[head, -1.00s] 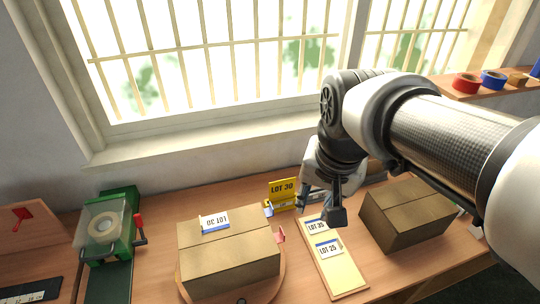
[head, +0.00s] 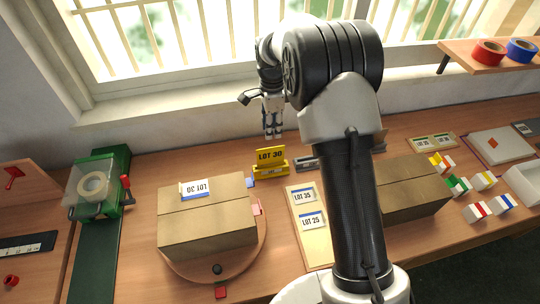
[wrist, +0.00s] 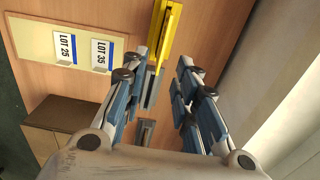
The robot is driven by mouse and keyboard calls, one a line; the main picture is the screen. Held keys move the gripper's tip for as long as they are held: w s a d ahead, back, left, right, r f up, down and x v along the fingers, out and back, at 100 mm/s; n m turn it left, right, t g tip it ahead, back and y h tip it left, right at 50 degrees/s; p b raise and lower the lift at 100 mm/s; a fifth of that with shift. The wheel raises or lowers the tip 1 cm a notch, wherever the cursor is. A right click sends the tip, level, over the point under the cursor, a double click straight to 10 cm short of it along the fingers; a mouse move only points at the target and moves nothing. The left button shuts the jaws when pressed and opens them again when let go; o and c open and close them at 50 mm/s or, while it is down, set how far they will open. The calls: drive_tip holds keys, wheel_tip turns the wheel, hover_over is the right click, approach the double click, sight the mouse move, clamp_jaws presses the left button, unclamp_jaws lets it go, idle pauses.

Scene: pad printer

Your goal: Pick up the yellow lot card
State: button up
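In the wrist view, the yellow card and holder (wrist: 165,38) show edge-on at the top, just beyond the fingertips. My gripper (head: 273,137) points down just above the card in the head view. In the wrist view my gripper (wrist: 165,65) is open, its blue-grey fingers apart with nothing between them.
A box (head: 205,230) with a LOT 30 label sits on a turntable (head: 262,250). A tray (head: 316,253) holds LOT 35 and LOT 25 cards. Another box (head: 412,190) stands to the right. A grey metal piece (head: 305,163) lies beside the holder. The window wall rises behind.

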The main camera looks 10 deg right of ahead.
drive_tip(key=b, duration=0.3)
hover_over(271, 158)
wheel_tip(271, 158, down, 11)
drive_tip(key=shift+s+r, duration=0.1)
drive_tip(key=shift+s, duration=0.05)
drive_tip(key=shift+w+f+b, duration=0.15)
drive_tip(key=shift+f+b, duration=0.35)
drive_tip(key=shift+f, duration=0.9)
drive_tip(key=shift+w+f+b, duration=0.15)
drive_tip(key=shift+f+b, duration=0.3)
drive_tip(key=shift+f, duration=0.9)
drive_tip(key=shift+r, duration=0.1)
drive_tip(key=shift+c, duration=0.2)
clamp_jaws()
